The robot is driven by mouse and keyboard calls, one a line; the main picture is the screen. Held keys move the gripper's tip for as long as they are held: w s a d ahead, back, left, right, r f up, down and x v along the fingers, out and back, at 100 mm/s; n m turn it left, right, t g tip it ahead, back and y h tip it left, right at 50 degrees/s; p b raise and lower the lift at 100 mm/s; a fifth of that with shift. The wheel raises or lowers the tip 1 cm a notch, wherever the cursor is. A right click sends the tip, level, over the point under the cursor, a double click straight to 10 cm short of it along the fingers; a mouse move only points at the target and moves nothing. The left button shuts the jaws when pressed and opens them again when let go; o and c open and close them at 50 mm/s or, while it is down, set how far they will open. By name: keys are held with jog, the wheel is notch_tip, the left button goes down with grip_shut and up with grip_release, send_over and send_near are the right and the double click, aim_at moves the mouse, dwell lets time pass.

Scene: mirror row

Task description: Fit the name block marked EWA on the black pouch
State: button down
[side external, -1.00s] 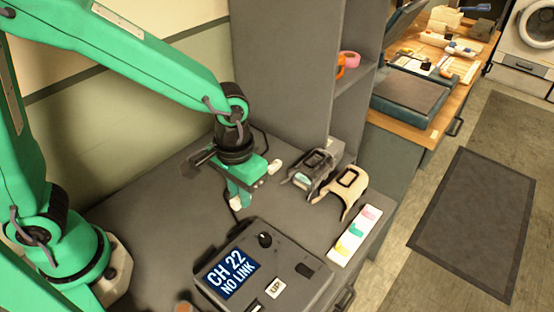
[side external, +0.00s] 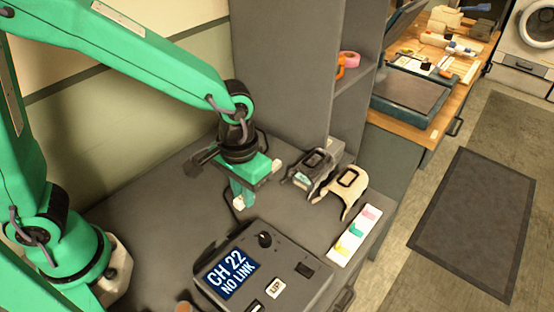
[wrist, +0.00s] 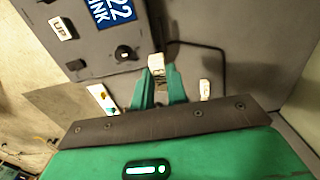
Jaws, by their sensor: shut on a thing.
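My gripper (side external: 243,192) points down over the grey worktop, left of the two pouches, and is shut on a small white block (wrist: 157,62). The block also shows at the fingertips in the side view (side external: 238,203). Any letters on it are too small to read, so I cannot tell whether it says EWA. The black pouch (side external: 324,157) stands to the right of my gripper, close to the grey cabinet, with a dark frame on its top. My gripper and the block are apart from it. I cannot make out the black pouch in the wrist view.
A beige pouch (side external: 351,193) stands just right of the black one. A white strip (side external: 341,254) with pink, green and yellow patches lies in front. A grey console (side external: 298,268) reading "CH 22 NO LINK" stands at the front. Another small white piece (wrist: 204,90) shows in the wrist view.

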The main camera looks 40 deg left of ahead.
jog(key=w+d+r, duration=0.1)
jog(key=w+d, duration=0.1)
jog(key=w, duration=0.9)
send_near(314, 160)
jog(key=shift+s+d+f, duration=0.15)
jog(key=shift+s+f, duration=0.1)
jog(key=shift+s, duration=0.4)
jog(key=shift+w+f, duration=0.1)
jog(key=shift+w, duration=0.6)
jog(key=shift+f, duration=0.15)
jog(key=shift+f, duration=2.2)
jog(key=shift+f, duration=0.5)
jog(key=c, duration=1.3)
grip_release()
